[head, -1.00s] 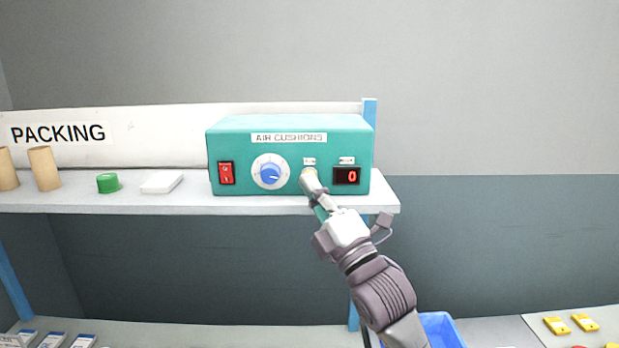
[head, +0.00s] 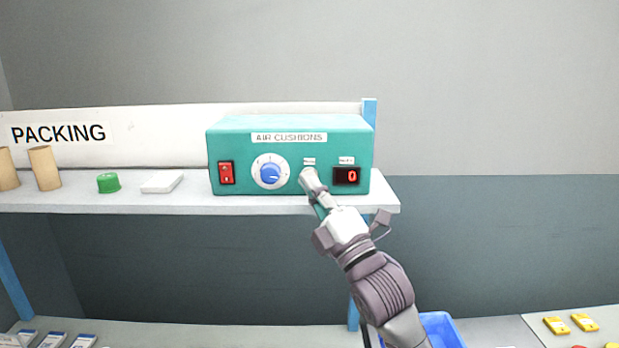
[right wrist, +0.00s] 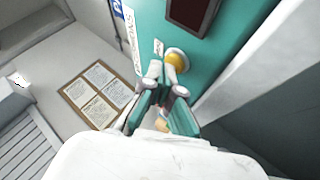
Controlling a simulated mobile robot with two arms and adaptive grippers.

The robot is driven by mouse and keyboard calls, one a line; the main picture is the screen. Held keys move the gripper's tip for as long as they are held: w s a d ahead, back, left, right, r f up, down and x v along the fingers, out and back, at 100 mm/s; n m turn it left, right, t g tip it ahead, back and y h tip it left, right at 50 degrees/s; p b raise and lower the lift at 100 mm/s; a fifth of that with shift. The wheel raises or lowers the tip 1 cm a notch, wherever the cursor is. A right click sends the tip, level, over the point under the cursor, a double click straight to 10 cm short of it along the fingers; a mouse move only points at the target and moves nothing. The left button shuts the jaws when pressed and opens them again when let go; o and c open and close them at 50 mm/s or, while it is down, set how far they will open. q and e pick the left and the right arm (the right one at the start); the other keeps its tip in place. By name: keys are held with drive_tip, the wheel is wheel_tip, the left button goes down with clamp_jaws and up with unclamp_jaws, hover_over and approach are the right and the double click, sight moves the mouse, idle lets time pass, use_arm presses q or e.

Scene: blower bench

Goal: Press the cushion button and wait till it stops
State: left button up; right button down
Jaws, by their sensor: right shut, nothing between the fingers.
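The teal air cushions machine (head: 290,124) stands on the white shelf, with a red switch (head: 227,173), a blue dial (head: 270,173) and a red display (head: 347,176) that reads 0. My right gripper (head: 311,180) is shut and empty at the machine's front, between dial and display. It hides the cushion button in the head view. In the right wrist view the yellowish round button (right wrist: 177,60) shows just beyond the fingertips (right wrist: 166,91). I cannot tell whether they touch it. My left gripper is not in view.
Left of the machine on the shelf (head: 270,205) are a white block (head: 162,182), a green cap (head: 108,183) and cardboard tubes (head: 44,168). A blue bin (head: 440,328) and yellow items (head: 584,322) sit below at right.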

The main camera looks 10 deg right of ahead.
drive_tip(key=shift+s, duration=0.15)
drive_tip(key=shift+s+a, duration=0.15)
drive_tip(key=shift+s, duration=0.45)
drive_tip(key=s, duration=0.2)
drive_tip(key=s+a+p, duration=0.1)
drive_tip(key=s, duration=0.2)
idle(0.5)
drive_tip(key=shift+f, duration=0.15)
idle(0.4)
